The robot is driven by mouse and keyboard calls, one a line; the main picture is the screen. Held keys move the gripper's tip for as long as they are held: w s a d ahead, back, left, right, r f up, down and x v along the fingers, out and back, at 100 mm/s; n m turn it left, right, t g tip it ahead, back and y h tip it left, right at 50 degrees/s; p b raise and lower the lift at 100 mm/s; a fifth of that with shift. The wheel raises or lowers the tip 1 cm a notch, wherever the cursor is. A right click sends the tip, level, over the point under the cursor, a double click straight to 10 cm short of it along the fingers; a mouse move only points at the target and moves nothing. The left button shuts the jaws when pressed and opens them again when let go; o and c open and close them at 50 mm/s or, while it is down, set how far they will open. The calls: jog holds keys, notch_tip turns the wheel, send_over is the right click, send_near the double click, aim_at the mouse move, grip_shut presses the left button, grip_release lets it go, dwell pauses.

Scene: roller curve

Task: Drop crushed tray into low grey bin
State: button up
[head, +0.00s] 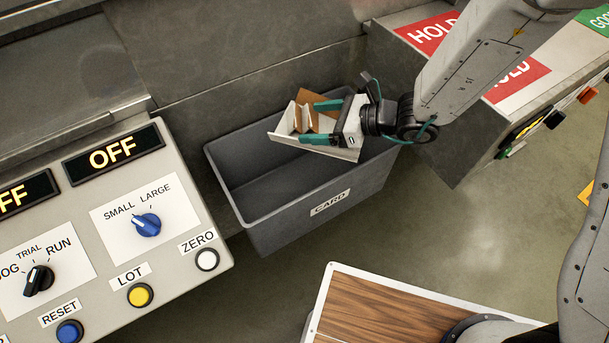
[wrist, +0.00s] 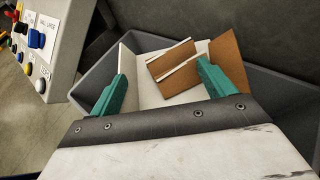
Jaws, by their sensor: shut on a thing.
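The crushed tray (head: 292,119) is a bent piece of white and brown card with folded flaps. The visible left part of the bin floor looks empty; the tray and gripper hide the rest.
A control panel (head: 110,230) with knobs, buttons and OFF displays stands left of the bin. A grey surface with red HOLD signs (head: 432,32) is at the right. A wood-topped surface (head: 390,310) is in front. A dark grey wall (head: 240,85) stands behind the bin.

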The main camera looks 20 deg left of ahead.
jog(key=o, duration=0.9)
jog(key=v, duration=0.7)
jog(key=shift+d+r, duration=0.2)
jog(key=shift+d, duration=0.15)
jog(key=s+d+r+n+g+h, duration=0.5)
jog(key=s+d+n, duration=0.3)
jog(key=s+n, duration=0.3)
jog(key=s+d+r+n+t+h, duration=0.2)
jog(key=d+r+h, duration=0.1)
jog(key=d, duration=0.5)
jog(key=s+d+r+n+t+h, duration=0.2)
jog(key=d+r, duration=0.3)
jog(key=d, duration=0.3)
jog(key=s+d+r+n+t+h, duration=0.2)
jog(key=d+r, duration=0.3)
jog(key=d, duration=0.3)
jog(key=shift+s+n+h, duration=0.6)
jog(key=shift+s+h, duration=0.2)
jog(key=shift+s, duration=0.05)
